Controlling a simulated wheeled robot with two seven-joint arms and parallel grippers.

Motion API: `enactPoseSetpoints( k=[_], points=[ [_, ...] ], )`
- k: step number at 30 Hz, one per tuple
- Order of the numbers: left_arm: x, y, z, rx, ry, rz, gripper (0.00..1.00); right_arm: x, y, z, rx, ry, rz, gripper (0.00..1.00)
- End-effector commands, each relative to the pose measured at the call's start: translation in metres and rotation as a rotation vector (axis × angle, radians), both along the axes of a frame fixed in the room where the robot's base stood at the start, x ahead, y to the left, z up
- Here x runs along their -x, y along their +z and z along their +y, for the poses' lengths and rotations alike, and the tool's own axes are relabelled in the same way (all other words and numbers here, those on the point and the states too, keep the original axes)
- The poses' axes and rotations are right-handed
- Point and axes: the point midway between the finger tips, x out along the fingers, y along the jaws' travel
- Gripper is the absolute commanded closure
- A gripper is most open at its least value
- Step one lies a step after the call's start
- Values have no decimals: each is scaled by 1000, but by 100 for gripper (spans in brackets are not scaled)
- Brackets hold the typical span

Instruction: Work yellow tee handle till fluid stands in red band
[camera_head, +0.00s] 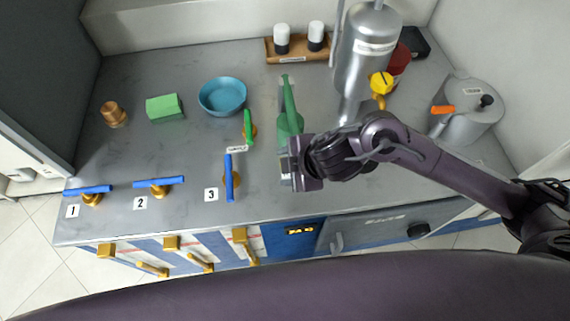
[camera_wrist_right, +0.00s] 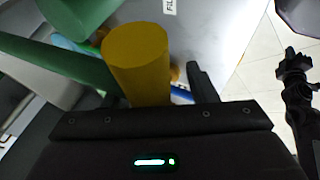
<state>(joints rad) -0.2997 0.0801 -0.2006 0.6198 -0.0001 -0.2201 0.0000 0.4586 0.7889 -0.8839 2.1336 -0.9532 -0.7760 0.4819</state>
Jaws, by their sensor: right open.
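In the right wrist view a thick yellow cylinder (camera_wrist_right: 137,60), apparently the tee handle's grip, stands between the dark fingers of my right gripper (camera_wrist_right: 150,85). The fingers are open, with a gap visible on the right; contact on the left is unclear. In the head view my right gripper (camera_head: 290,165) is at the near side of a green fixture (camera_head: 290,123) with a long upright green arm, and it hides the yellow cylinder. Green parts (camera_wrist_right: 60,62) also show beside the cylinder in the wrist view. I cannot make out a fluid level. My left gripper is out of view.
Blue-handled valves (camera_head: 229,178) numbered 1 to 3 line the counter's (camera_head: 110,220) front left. A green-handled valve (camera_head: 248,128), a teal bowl (camera_head: 222,95) and a green block (camera_head: 164,107) are left. A steel cylinder (camera_head: 366,55), a yellow knob (camera_head: 381,82) and a grey canister (camera_head: 466,115) are right.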

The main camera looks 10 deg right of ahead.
Motion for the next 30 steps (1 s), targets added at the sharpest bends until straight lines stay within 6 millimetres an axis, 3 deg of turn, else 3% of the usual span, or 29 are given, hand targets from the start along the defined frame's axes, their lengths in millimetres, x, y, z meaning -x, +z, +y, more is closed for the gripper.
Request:
enactPoseSetpoints(
  k=[10,23,30],
  points=[
    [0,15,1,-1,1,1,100,24,43,-27,19,-9,5,51],
    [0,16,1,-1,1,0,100,27,50,-27,8,-11,5,51],
    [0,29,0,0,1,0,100,32,64,-32,8,-10,5,51]
  ],
)
